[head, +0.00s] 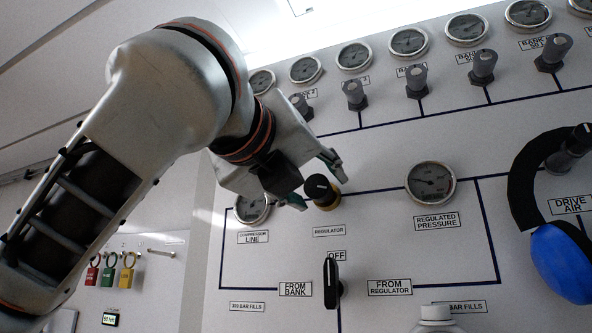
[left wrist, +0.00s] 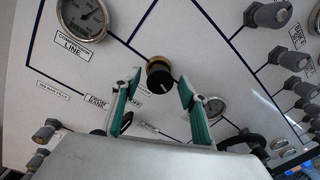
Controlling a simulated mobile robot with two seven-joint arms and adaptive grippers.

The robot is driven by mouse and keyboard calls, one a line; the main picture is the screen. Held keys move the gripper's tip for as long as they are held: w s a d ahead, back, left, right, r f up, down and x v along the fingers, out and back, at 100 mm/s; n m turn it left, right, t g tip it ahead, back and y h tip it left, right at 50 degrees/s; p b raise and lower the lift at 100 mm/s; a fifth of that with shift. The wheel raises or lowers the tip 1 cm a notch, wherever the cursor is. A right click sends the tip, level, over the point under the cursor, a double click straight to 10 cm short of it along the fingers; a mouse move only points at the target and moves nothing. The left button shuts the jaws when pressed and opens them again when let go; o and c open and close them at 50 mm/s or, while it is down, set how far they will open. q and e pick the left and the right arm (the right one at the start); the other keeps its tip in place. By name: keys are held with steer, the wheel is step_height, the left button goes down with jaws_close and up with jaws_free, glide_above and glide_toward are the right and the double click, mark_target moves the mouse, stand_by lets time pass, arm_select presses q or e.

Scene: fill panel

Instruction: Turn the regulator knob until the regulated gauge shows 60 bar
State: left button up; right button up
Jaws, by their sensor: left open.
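The regulator knob (head: 319,187) is black with a brass-coloured collar, on the white panel above the REGULATOR label. It also shows in the left wrist view (left wrist: 159,74) with a white mark on its face. My left gripper (head: 320,185) is open, its green-grey fingertips on either side of the knob. In the left wrist view the gripper (left wrist: 160,82) has a gap between each fingertip and the knob; contact cannot be seen. The regulated pressure gauge (head: 431,182) is right of the knob; its needle points to the left, but the numbers are too small to read. My right gripper is out of view.
A selector handle (head: 331,284) below points up at OFF. The compressor line gauge (head: 252,208) is partly behind my gripper. Bank gauges and grey valve knobs (head: 484,66) line the top. A white bottle top (head: 437,315) stands below.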

arm_select(q)
steer(key=v, duration=1)
steer(key=shift+s, duration=0.3)
stand_by(2.0)
steer(key=w+d+m, duration=0.1)
steer(key=w+m, duration=0.1)
steer(key=w, duration=0.1)
steer(key=w+d+m+p, duration=0.1)
steer(key=w+m, duration=0.1)
steer(key=w, duration=0.2)
steer(key=w+d+m+p, duration=0.1)
steer(key=w+d+m, duration=0.1)
steer(key=w, duration=0.2)
steer(key=shift+d, duration=0.1)
stand_by(0.3)
steer(key=c, duration=1.1)
